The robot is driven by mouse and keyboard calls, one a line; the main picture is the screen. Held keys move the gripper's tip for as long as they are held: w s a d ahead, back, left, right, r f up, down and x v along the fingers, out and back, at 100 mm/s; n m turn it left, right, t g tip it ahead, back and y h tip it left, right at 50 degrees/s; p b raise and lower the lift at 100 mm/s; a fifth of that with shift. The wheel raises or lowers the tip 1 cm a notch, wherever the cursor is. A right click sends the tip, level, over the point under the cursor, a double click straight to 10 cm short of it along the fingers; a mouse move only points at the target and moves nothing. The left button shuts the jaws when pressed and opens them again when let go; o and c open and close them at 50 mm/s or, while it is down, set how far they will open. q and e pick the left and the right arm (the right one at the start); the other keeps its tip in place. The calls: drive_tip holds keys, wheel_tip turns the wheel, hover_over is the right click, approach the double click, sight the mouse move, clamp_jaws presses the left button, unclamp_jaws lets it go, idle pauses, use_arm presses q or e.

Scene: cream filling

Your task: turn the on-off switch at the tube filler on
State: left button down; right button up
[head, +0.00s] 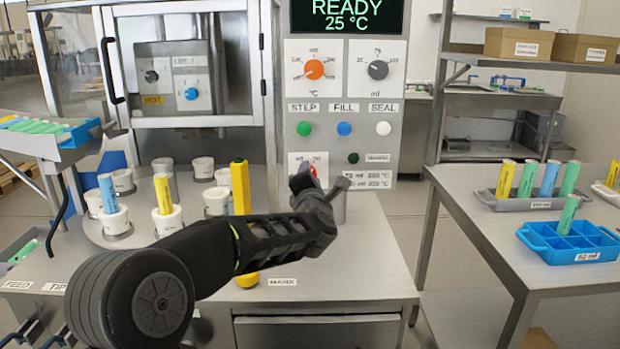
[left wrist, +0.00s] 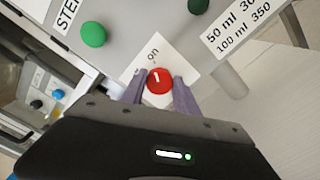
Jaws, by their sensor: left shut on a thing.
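The on-off switch is a red round knob (left wrist: 159,82) with a short white mark, on a white plate (left wrist: 133,72) of the tube filler's grey panel. In the left wrist view the word "on" stands just above the knob, and the white mark points roughly toward it. My left gripper (left wrist: 159,88) is shut on the knob, one finger on each side. In the head view my left gripper (head: 305,180) covers most of the plate, and only a bit of red knob (head: 313,170) shows. My right gripper is not in view.
Above the switch are a green button (head: 304,129), a blue one and a white one, and a display (head: 347,16) reading "READY 25 °C". A yellow post (head: 241,188) stands behind my left arm. The right table (head: 480,225) holds tubes and a blue crate (head: 540,245).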

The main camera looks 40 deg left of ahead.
use_arm(q)
drive_tip(key=c, duration=0.9)
unclamp_jaws()
drive_tip(key=shift+c, duration=0.2)
drive_tip(key=v, duration=0.7)
drive_tip(key=shift+s+d+b, duration=0.3)
drive_tip(key=shift+b, duration=0.15)
